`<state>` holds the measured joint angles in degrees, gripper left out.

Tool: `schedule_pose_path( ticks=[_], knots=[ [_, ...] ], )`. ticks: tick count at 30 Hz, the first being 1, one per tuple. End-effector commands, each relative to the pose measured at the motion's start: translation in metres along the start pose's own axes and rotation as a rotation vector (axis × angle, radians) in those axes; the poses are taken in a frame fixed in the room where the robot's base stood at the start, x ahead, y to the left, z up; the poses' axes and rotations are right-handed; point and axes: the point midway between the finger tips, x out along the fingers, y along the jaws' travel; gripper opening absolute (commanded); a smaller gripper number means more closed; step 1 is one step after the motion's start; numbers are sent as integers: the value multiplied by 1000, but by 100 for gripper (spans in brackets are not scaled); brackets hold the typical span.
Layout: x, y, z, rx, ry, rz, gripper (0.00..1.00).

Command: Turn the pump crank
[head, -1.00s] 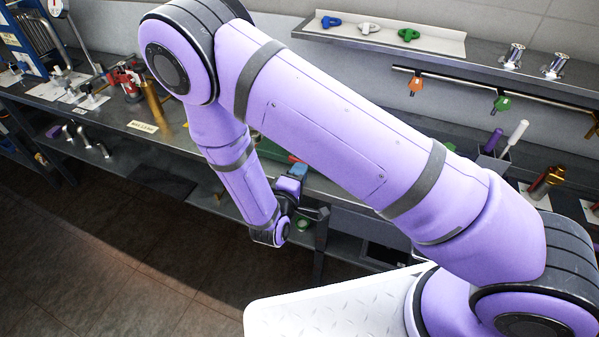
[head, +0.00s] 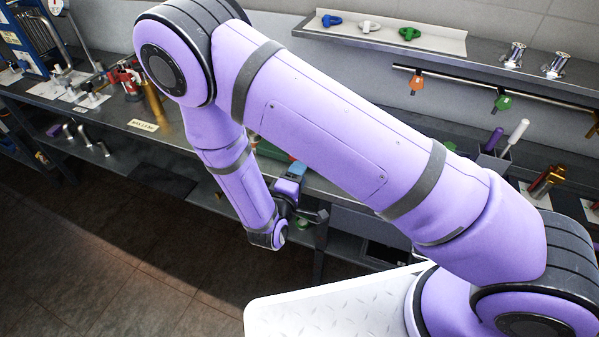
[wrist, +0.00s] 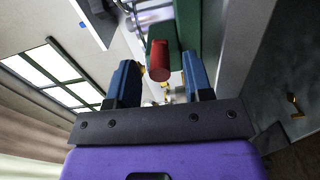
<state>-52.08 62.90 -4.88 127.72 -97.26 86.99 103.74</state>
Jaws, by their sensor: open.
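In the wrist view a red cylinder (wrist: 158,60), which looks like the grip of the pump crank, stands out from a green part (wrist: 161,34). It lies in line with the gap between my two blue fingers. My gripper (wrist: 160,80) is open, with one finger to each side of that gap. I cannot tell whether the red cylinder is between the fingertips or just beyond them; no contact shows. In the head view my gripper (head: 297,171) is at the bench's front edge, partly behind my forearm. The crank is mostly hidden there by my arm.
A steel bench (head: 330,190) with a lower shelf runs behind my arm. A brass cylinder (head: 154,100) and a red fitting (head: 126,76) stand at its left. A rail with hanging tags (head: 502,102) and a shelf (head: 465,58) are at upper right. The floor at left is clear.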

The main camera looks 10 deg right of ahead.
Motion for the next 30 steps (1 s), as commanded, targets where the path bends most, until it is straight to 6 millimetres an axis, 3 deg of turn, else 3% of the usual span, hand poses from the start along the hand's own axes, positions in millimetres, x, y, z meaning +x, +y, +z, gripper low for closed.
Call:
schedule_pose_path(
  ticks=[9, 15, 21, 30],
  knots=[
    [-60, 0, -1, 0, 4, -1, 46],
    [-87, 0, 0, 0, 2, -2, 46],
    [-97, 0, 0, 0, 1, -1, 46],
    [-97, 0, 0, -1, 1, -1, 46]
  ],
)
